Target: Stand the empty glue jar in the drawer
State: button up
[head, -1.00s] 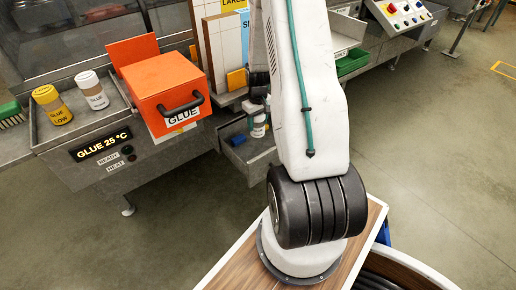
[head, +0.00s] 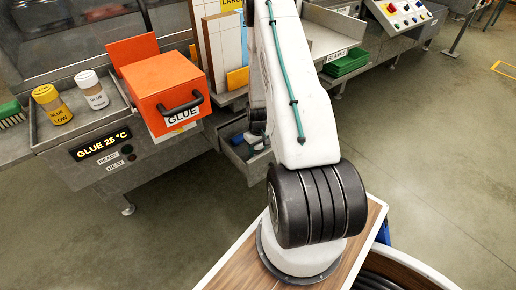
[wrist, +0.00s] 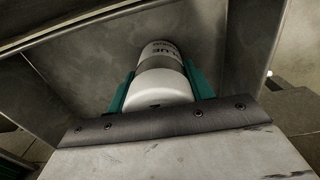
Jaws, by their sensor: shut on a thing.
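In the head view the jar is hidden, and my arm hides most of the gripper. The open grey drawer (head: 238,163) is low under the bench, left of my arm, with a blue item inside. Grey metal walls (wrist: 95,85) surround the jar in the wrist view. I cannot tell whether the jar touches the drawer floor.
An orange glue box (head: 168,88) with a black handle stands on the bench above and left of the drawer. A yellow jar (head: 52,104) and a white jar (head: 93,90) stand left of it. A green tray (head: 347,62) is at right. The floor is open.

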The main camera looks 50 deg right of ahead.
jog(key=shift+f, duration=0.1)
jog(key=o, duration=1)
jog(key=shift+c, duration=0.2)
notch_tip(320, 180, up, 12)
jog(key=shift+r, duration=0.2)
